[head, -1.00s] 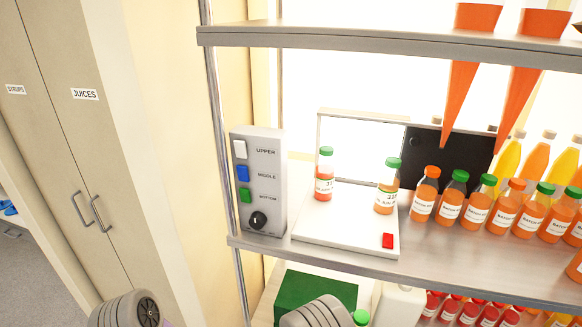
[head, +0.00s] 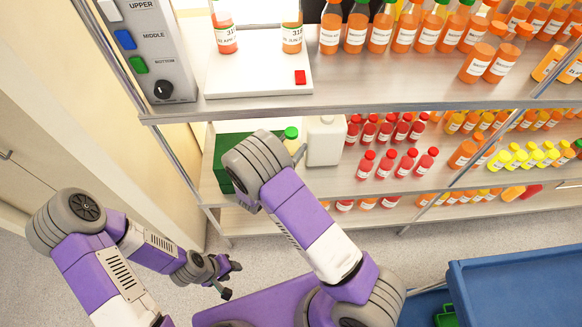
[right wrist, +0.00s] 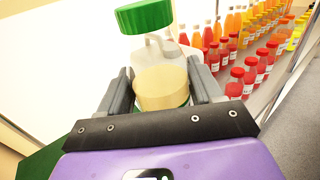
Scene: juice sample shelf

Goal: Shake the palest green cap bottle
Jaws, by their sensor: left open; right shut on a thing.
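My right gripper (right wrist: 160,84) is shut on a green-capped bottle (right wrist: 163,92) with pale yellow liquid in the right wrist view. Its green cap (right wrist: 145,17) stands above the fingers, slightly tilted in the picture. In the head view, the cap (head: 290,132) shows beside my right arm, which hides most of the bottle and gripper. My left gripper (head: 229,279) is open and empty, low over the floor in the head view. Two bottles, one red-orange (head: 226,40) and one orange (head: 292,38), stand on the white platform (head: 255,84) on the upper shelf.
A white jug (head: 325,142) stands close to the right of the held bottle, and a green box (head: 228,150) to its left. The shelf edge (head: 400,92) lies above. Rows of red bottles (head: 388,163) fill the lower shelf. A blue cart (head: 520,290) is at bottom right.

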